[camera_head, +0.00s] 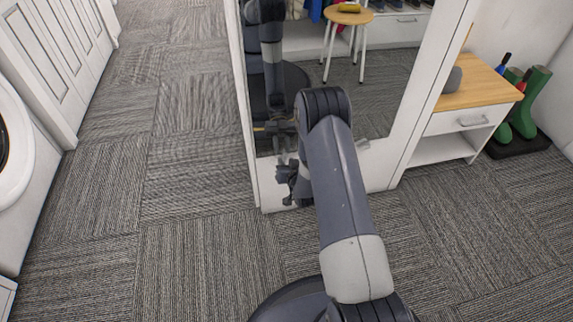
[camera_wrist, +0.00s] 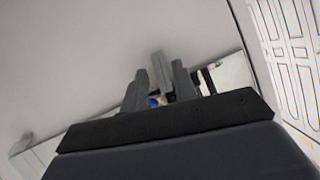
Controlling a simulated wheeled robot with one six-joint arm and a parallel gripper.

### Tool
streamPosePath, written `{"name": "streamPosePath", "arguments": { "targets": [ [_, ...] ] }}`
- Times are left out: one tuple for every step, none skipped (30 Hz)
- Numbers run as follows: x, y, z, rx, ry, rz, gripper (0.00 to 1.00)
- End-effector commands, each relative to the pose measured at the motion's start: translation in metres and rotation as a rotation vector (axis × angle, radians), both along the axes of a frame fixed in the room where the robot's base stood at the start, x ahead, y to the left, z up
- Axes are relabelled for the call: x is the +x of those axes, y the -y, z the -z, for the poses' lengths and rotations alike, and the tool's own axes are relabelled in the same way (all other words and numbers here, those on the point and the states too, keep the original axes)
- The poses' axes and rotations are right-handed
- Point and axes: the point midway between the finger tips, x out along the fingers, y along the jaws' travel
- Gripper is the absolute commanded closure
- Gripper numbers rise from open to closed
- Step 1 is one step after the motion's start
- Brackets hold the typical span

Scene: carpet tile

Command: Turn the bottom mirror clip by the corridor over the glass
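The mirror (camera_head: 385,75) stands in a white frame in the middle of the head view. My gripper (camera_head: 288,172) is low at its left, corridor-side bottom corner. In the wrist view the two dark fingers of my gripper (camera_wrist: 161,82) stand a little apart, one on each side of a light grey clip (camera_wrist: 159,66). I cannot tell whether they press on it. This clip is hidden behind my gripper and arm in the head view. Another light grey clip (camera_head: 362,144) sits at the mirror's bottom edge further right; it also shows in the wrist view (camera_wrist: 21,144).
A wooden-topped white bench (camera_head: 470,85) with a drawer stands right of the mirror, with green boots (camera_head: 528,105) beyond it. The carpeted corridor (camera_head: 180,110) on the left is clear, with white doors (camera_head: 55,60) along it. A stool (camera_head: 347,16) shows in the mirror.

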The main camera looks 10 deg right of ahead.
Motion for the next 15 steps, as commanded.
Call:
{"name": "streamPosePath", "arguments": {
  "targets": [
    [0.0026, -0.0003, 0.0012, 0.000, 0.001, 0.000, 0.73],
    [0.0035, -0.0004, 0.0013, 0.000, 0.001, 0.000, 0.73],
    [0.0044, -0.0004, 0.0014, 0.000, 0.001, 0.000, 0.73],
    [0.0046, -0.0004, 0.0015, 0.000, 0.000, 0.000, 0.73],
    [0.0048, -0.0004, 0.0015, 0.000, 0.000, 0.000, 0.73],
    [0.0048, -0.0004, 0.0015, 0.000, 0.000, 0.000, 0.73],
    [0.0047, -0.0005, 0.0014, 0.000, 0.000, 0.000, 0.73],
    [0.0046, -0.0005, 0.0013, 0.000, 0.000, 0.000, 0.73],
    [0.0046, -0.0005, 0.0013, 0.000, 0.000, 0.000, 0.73],
    [0.0045, -0.0005, 0.0013, 0.000, 0.000, 0.000, 0.73],
    [0.0045, -0.0005, 0.0013, 0.000, 0.000, 0.000, 0.74],
    [0.0045, -0.0005, 0.0013, 0.000, 0.000, 0.000, 0.77],
    [0.0045, -0.0005, 0.0013, 0.000, 0.000, 0.000, 0.79],
    [0.0045, -0.0005, 0.0013, 0.000, 0.000, 0.000, 0.82],
    [0.0044, -0.0005, 0.0012, 0.000, 0.000, 0.000, 0.85]
  ]
}}
